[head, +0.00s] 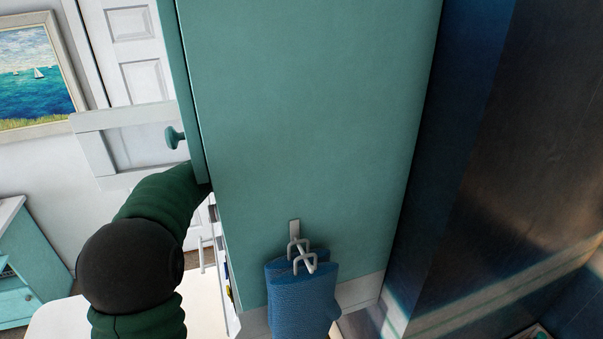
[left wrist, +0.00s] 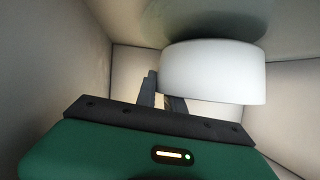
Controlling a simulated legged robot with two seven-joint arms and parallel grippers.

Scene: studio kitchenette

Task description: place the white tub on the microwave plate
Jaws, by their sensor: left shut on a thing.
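The white tub (left wrist: 212,72) shows in the left wrist view as a wide, pale round body inside a light-walled enclosure. A smaller white part shows just below it. My left gripper (left wrist: 168,97) is shut on the tub, with its dark fingers partly hidden behind it. A dark rounded patch borders the tub at the top; I cannot tell whether it is a shadow or the plate. I cannot clearly make out the microwave plate. In the head view my left gripper is hidden behind the teal cabinet. My right gripper is in neither view.
The tall teal cabinet side (head: 310,120) fills the middle of the head view. A blue cloth (head: 302,298) hangs on a hook (head: 300,255) low on it. A dark glossy panel (head: 510,170) stands at right. Pale walls (left wrist: 65,60) surround the left gripper closely.

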